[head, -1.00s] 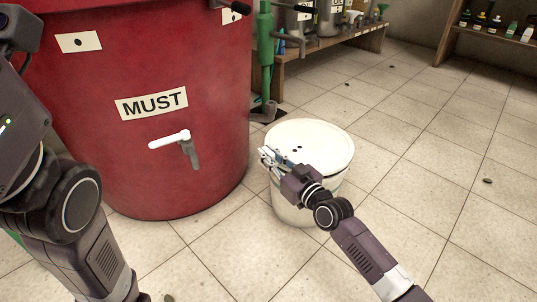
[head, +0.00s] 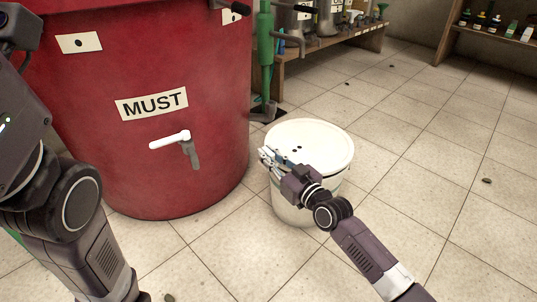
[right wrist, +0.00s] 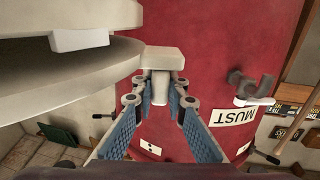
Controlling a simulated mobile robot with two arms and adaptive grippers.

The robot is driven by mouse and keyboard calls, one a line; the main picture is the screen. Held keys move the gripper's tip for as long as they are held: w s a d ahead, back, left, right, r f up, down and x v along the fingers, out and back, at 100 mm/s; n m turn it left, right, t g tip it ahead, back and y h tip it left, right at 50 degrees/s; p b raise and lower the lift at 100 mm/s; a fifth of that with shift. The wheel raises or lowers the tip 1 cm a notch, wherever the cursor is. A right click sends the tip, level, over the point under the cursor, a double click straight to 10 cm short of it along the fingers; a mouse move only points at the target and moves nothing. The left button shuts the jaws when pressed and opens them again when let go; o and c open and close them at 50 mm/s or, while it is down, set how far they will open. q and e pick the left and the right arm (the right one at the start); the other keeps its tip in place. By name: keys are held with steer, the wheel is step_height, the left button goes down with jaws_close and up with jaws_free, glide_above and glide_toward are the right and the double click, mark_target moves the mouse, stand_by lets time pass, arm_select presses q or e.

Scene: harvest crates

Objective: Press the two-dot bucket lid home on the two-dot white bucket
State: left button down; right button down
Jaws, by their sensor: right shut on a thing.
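The white bucket (head: 290,212) stands on the floor to the right of the red vat. The round white lid (head: 325,140) with two dark dots covers its top. My right gripper (head: 268,157) is at the lid's left edge. In the right wrist view, my right gripper (right wrist: 160,92) is shut on a pale tab at the edge of the lid (right wrist: 75,75). That view is upside down, and a dark gap seems to show between lid and bucket wall (right wrist: 70,14). I cannot tell how the far rim sits. My left arm shows at the left, but its gripper is out of view.
The large red vat (head: 90,125) marked MUST, with a white-handled tap (head: 170,140), stands close at the left of the bucket. A green pump (head: 264,60) and a wooden bench (head: 340,45) are behind.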

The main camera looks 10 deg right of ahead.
steer(key=shift+f, duration=0.1)
steer(key=shift+f+b, duration=0.35)
steer(key=shift+f, duration=0.2)
steer(key=c, duration=1.8)
jaws_free()
steer(key=shift+c, duration=0.2)
